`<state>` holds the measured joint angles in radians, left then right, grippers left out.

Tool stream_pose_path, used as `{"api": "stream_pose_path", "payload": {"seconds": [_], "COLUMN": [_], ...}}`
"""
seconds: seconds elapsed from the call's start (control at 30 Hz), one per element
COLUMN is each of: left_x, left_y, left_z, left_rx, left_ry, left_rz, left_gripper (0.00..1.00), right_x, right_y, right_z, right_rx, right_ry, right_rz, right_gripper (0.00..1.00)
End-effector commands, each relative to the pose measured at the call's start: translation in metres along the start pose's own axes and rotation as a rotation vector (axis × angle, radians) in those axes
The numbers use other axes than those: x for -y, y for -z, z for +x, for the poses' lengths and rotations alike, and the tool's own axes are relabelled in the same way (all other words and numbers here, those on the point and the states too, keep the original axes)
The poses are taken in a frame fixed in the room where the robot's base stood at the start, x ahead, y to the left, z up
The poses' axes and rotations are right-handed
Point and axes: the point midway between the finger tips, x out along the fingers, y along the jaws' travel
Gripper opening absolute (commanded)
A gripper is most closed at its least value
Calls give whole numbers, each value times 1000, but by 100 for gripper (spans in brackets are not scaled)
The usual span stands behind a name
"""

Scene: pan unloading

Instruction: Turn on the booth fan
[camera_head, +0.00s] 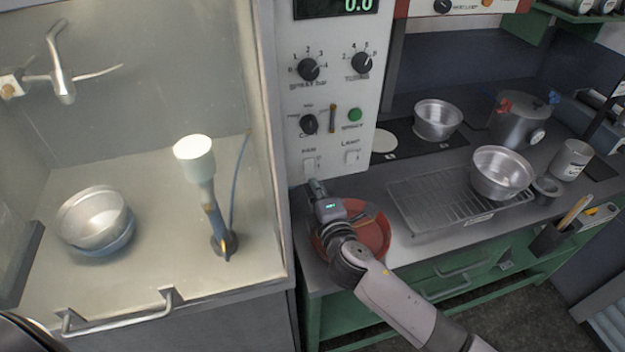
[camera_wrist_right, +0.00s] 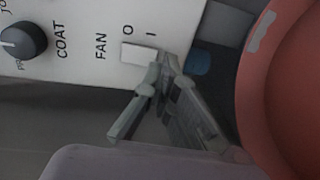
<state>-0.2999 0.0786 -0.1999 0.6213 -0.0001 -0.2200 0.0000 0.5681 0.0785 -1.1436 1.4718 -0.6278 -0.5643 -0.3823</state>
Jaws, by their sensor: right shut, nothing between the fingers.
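The fan switch (camera_head: 309,167) is a white rocker under the FAN label, low on the white control panel (camera_head: 335,95). In the right wrist view the switch (camera_wrist_right: 137,52) shows beside the FAN label and the O and I marks. My right gripper (camera_head: 313,184) is shut and empty, with its tips just below the switch in the head view. In the right wrist view the right gripper (camera_wrist_right: 160,68) has its tips close to the switch's I side; I cannot tell whether they touch it. My left gripper is not in view.
A similar lamp switch (camera_head: 352,157) sits right of the fan switch. A red-brown dish (camera_head: 376,237) lies under my right wrist. The booth (camera_head: 150,245) at left holds a metal pan (camera_head: 92,216) and a white-topped spray tool (camera_head: 194,158). A wire rack (camera_head: 437,200) stands at right.

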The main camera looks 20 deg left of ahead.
Motion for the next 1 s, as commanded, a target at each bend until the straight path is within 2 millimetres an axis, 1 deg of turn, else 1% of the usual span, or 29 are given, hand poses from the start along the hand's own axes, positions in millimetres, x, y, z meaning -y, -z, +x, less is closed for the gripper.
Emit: {"api": "stream_pose_path", "payload": {"seconds": [0.1, 0.23, 0.63, 0.77, 0.97, 1.0], "left_x": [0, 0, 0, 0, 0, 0], "left_y": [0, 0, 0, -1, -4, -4], "left_z": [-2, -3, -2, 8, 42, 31], "left_rx": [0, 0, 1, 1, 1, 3], "left_ry": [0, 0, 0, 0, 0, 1], "left_rz": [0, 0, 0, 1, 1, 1], "left_gripper": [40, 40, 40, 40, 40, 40], "right_x": [-1, -1, 0, 4, 10, 1], "right_y": [0, 0, 0, 0, 1, 1], "right_z": [12, 18, 20, 22, 29, 27], "right_rx": [0, 0, -1, -1, -2, -2], "right_ry": [0, -1, -1, -13, -69, -65], "right_rz": [1, 1, 1, 2, 3, 2], "right_gripper": [0, 0, 0, 0, 0, 0]}}
